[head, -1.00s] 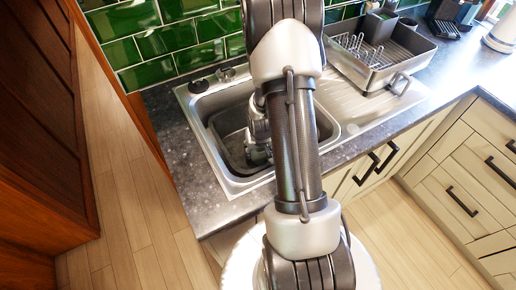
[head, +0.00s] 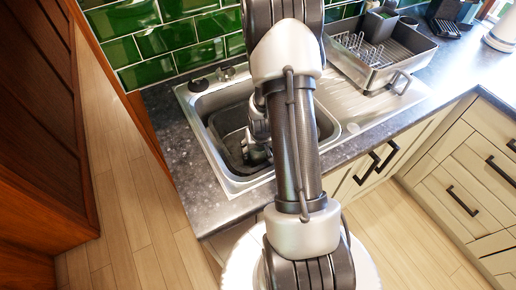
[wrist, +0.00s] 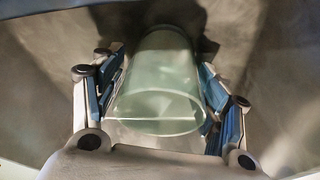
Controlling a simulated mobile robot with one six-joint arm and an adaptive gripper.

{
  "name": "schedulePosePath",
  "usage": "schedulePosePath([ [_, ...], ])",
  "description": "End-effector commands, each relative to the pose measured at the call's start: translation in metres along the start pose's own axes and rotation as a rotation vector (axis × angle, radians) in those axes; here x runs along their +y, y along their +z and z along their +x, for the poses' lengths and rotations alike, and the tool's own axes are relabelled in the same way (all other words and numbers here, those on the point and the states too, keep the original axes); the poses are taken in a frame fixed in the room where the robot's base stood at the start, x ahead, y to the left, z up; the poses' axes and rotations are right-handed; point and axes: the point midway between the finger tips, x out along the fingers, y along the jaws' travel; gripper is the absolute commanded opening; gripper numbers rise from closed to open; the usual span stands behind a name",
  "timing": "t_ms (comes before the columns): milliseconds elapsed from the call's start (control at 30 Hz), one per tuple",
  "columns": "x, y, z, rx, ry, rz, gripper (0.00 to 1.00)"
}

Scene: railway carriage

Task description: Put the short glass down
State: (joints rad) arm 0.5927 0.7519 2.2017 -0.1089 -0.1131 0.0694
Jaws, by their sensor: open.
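The short glass (wrist: 158,85) is a clear, pale green tumbler in the wrist view, with its wide rim facing the camera. My gripper (wrist: 162,68) is open around it, one blue-padded finger on each side. Narrow gaps show beside the glass. Its far end is against a dark grey surface; whether it rests fully there is hard to tell. In the head view my gripper (head: 256,150) is low inside the sink basin (head: 213,138), partly behind my arm, and the glass cannot be made out.
The steel sink's drainboard (head: 350,110) lies to the right, with a dish rack (head: 382,55) on it. The tap fittings (head: 226,73) are at the back left, before a green tiled wall (head: 165,40). Dark worktop (head: 180,165) is bare left of the sink.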

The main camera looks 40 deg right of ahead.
Motion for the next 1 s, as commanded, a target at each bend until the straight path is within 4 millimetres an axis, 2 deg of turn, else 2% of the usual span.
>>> schedulePosePath([
  [567,0.0,-0.001,-0.004,-0.001,0.0,0.0,0.73],
  [667,0.0,-0.004,-0.014,0.0,0.0,0.0,0.73],
  [1000,0.0,-0.021,-0.069,0.001,0.0,-0.001,0.73],
])
